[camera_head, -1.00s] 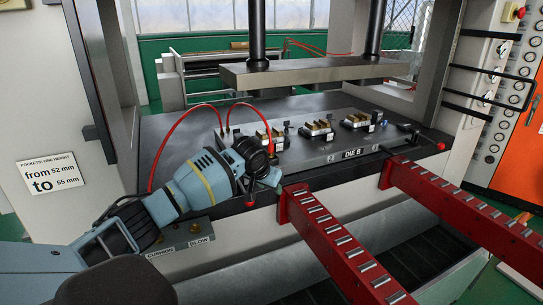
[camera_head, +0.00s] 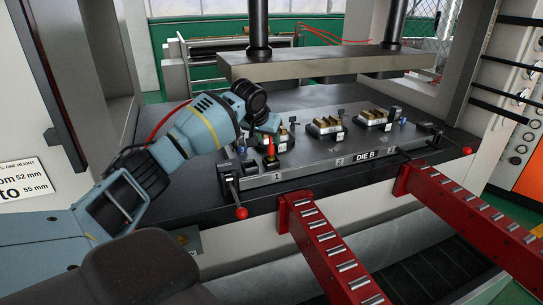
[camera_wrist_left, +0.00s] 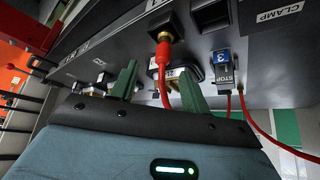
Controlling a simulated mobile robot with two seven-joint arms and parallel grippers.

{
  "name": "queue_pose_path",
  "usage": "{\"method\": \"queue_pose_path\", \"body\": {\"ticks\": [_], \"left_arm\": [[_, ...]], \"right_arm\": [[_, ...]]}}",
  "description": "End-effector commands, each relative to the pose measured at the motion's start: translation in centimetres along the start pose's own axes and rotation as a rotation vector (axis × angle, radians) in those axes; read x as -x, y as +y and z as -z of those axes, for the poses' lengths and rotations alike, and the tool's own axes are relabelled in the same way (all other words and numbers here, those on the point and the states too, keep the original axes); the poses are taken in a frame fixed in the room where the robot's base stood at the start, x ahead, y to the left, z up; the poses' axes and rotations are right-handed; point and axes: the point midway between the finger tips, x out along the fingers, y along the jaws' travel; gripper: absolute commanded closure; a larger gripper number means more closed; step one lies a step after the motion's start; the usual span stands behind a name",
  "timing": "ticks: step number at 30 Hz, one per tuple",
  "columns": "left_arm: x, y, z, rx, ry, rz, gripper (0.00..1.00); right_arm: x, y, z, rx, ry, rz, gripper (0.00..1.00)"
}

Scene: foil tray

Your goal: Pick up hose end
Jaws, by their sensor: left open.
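The red hose end (camera_head: 270,147) stands at the near left of the die (camera_head: 310,166), by the marking 1. In the left wrist view the red hose end (camera_wrist_left: 163,58) meets a brass fitting on a dark block. My left gripper (camera_head: 268,123) is over the near left of the die in the head view. In the left wrist view its green fingers (camera_wrist_left: 158,72) are open, one on each side of the hose. The fitting lies beyond the fingertips. I cannot tell whether a finger touches the hose. My right gripper is not in view.
Brass-topped blocks (camera_head: 326,126) stand on the die. A lever with a red knob (camera_head: 241,213) is at its front left corner. The grey upper plate (camera_head: 320,64) hangs above. Two red roller rails (camera_head: 325,245) reach out in front. Another red hose (camera_wrist_left: 255,128) shows in the wrist view.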

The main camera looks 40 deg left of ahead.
Motion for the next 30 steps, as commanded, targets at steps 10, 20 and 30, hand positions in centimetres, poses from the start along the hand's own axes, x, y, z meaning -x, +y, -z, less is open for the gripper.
{"method": "queue_pose_path", "body": {"ticks": [10, 20, 30], "left_arm": [[-2.2, -0.1, -0.1, 0.000, -0.003, 0.001, 0.53], [-6.5, -0.5, -0.2, -0.001, -0.005, 0.002, 0.53], [-6.8, -0.5, 0.0, 0.000, 0.001, 0.000, 0.56]], "right_arm": [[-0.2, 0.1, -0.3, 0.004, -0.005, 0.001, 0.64], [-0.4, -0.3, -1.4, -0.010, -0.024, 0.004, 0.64], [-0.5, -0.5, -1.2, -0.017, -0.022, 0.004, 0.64]]}}
